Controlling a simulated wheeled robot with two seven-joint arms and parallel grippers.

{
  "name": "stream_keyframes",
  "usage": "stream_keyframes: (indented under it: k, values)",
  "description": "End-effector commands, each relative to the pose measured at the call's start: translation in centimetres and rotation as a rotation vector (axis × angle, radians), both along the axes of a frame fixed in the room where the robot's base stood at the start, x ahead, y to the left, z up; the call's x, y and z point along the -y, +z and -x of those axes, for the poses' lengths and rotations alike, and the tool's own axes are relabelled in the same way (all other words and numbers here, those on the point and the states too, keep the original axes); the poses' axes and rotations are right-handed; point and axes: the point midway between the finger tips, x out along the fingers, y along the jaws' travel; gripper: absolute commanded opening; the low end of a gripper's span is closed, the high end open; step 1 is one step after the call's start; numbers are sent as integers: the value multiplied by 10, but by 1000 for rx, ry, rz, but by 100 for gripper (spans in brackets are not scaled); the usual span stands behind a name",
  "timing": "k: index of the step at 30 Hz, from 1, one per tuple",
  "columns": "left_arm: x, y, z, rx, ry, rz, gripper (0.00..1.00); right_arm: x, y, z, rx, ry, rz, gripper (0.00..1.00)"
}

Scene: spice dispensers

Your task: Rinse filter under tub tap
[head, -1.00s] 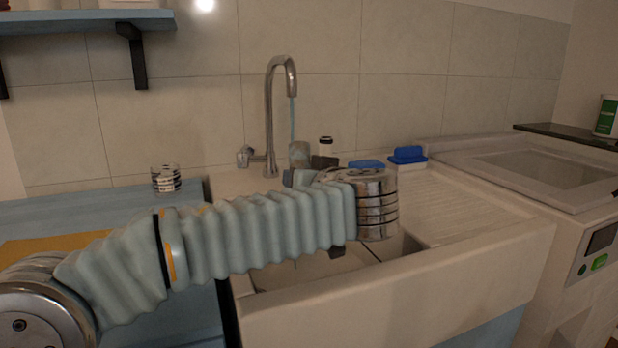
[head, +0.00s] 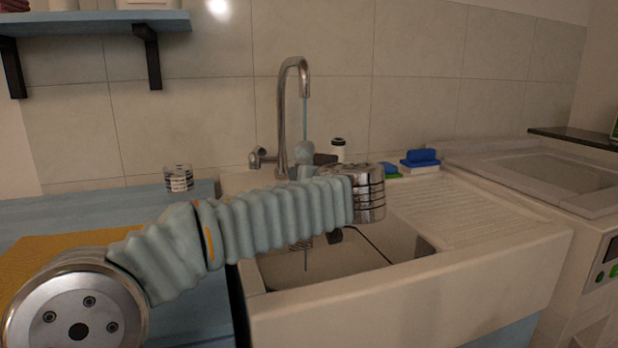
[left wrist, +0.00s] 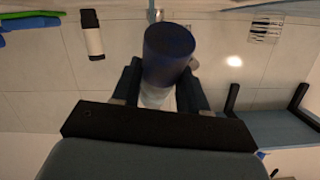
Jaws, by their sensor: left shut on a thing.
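My left gripper (left wrist: 162,90) is shut on the filter (left wrist: 168,55), a dark blue cylinder with a whitish lower part between the fingers. In the head view my left arm reaches across the sink's left side, and its wrist hides most of the gripper. A small grey rounded piece shows above the wrist, under the tap (head: 283,115); I cannot tell if it is the filter. A thin water stream (head: 305,112) falls from the spout to that spot and shows again below my arm. The tub sink (head: 420,290) is white. My right gripper is out of view.
A white bottle with a black cap (head: 338,150) and a blue sponge (head: 422,155) stand behind the basin. A striped jar (head: 178,178) is on the blue counter (head: 200,215) at left. A ribbed drainboard (head: 460,215) and a white appliance (head: 590,215) lie right.

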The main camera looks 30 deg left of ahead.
Motion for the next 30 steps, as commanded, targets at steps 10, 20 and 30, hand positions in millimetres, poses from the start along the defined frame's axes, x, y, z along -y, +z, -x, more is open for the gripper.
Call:
stream_keyframes:
  k: [10,20,30]
  values:
    - [1,0,-1,0,-1,0,13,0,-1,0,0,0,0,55]
    - [9,0,-8,1,-1,1,13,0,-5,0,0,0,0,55]
    - [7,-1,-6,1,0,1,13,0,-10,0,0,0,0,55]
